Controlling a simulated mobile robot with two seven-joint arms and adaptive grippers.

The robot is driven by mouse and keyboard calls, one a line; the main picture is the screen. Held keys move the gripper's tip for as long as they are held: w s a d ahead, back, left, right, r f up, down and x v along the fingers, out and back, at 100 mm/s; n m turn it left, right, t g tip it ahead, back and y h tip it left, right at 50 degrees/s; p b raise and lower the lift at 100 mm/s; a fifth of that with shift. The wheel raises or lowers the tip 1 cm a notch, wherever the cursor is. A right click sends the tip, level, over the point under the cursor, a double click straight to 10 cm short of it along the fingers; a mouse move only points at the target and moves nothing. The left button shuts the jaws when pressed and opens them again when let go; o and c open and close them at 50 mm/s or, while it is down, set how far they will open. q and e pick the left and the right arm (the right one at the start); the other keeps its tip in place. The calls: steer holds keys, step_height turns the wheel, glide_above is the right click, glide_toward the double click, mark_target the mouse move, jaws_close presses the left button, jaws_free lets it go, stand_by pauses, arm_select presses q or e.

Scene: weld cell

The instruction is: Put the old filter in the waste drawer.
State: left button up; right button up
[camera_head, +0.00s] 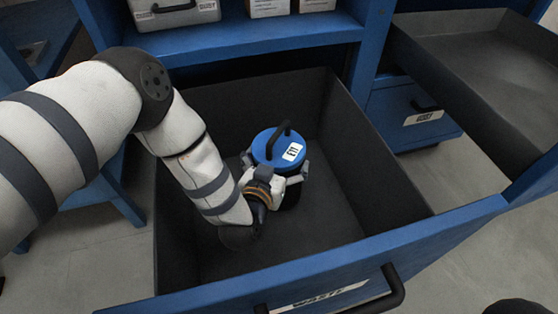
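The old filter (268,152) is a canister with a blue lid, a black bar handle and a white label. It is inside the open waste drawer (345,260), a dark bin with a blue front, black handle and "WASTE" label. My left gripper (277,170) reaches in from the left, its fingers on opposite sides of the filter just below the lid. It appears shut on the filter. The filter's lower body is partly hidden, and I cannot tell whether it touches the drawer floor. My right gripper is not recognisable in view.
Another open dark tray-like drawer (480,75) is at the upper right. A blue cabinet drawer (408,112) with a label and handle is below it. The waste drawer's floor is clear around the filter.

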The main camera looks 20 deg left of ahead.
mark_target(279, 165)
arm_select(q)
steer(key=shift+f, duration=0.1)
steer(key=o, duration=1.6)
steer(key=shift+c, duration=0.2)
steer(key=p+v, duration=0.3)
steer(key=v, duration=0.4)
steer(key=shift+s, duration=0.3)
arm_select(e)
steer(key=shift+w+a+r+t, duration=0.1)
steer(key=shift+w+r+t, duration=0.1)
steer(key=shift+w+r, duration=0.25)
steer(key=shift+w+r+t, duration=0.2)
steer(key=shift+r, duration=0.4)
